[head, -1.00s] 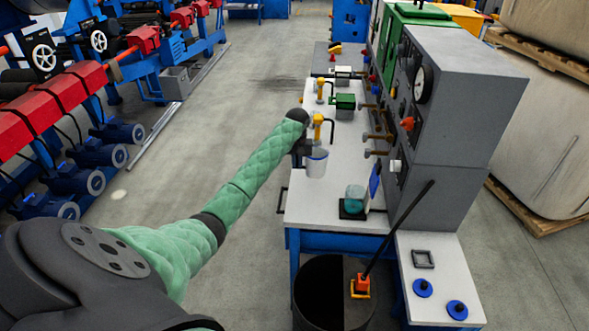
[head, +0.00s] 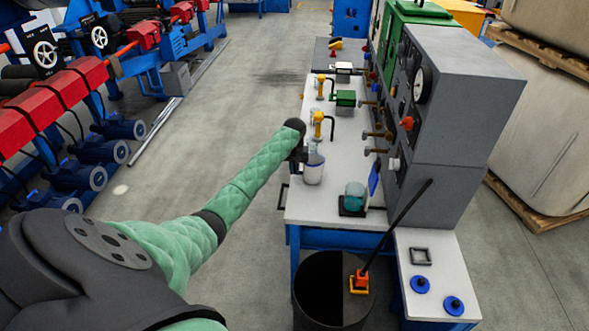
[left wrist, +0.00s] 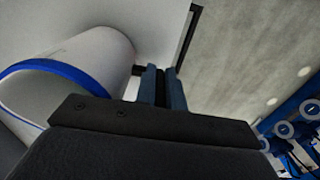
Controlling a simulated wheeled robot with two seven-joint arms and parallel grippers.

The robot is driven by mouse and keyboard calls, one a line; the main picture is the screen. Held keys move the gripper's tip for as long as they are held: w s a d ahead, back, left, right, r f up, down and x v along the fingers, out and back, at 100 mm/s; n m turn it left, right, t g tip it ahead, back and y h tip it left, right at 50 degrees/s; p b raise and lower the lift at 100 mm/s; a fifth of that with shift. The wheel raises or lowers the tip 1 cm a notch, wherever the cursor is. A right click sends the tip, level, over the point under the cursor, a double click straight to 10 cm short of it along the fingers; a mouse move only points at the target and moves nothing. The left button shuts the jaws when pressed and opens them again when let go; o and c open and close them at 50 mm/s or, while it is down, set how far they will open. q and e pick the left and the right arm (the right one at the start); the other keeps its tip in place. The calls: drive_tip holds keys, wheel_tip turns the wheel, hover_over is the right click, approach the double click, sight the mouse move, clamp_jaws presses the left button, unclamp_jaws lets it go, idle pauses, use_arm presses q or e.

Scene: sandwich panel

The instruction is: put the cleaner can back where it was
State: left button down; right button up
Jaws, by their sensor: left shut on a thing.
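The white can with a blue rim (head: 313,173), which I take for the cleaner can, is at the near left part of the white bench top (head: 300,208). My left gripper (head: 308,155) is shut on it near its upper part. In the left wrist view the can (left wrist: 95,58) fills the upper left, with its blue rim towards the camera, beside my fingers (left wrist: 161,86). The exact grip is hidden, and I cannot tell whether the can's base touches the bench. My right gripper is out of view.
A teal jar (head: 355,194) stands on a black pad to the right of the can. Yellow taps (head: 319,124) and a green block (head: 345,99) stand behind. An empty black square frame (head: 421,256) lies on the lower side shelf. A black bin (head: 318,290) stands in front.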

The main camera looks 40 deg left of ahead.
use_arm(q)
drive_tip(key=c, duration=1.5)
unclamp_jaws()
drive_tip(key=shift+f, duration=0.1)
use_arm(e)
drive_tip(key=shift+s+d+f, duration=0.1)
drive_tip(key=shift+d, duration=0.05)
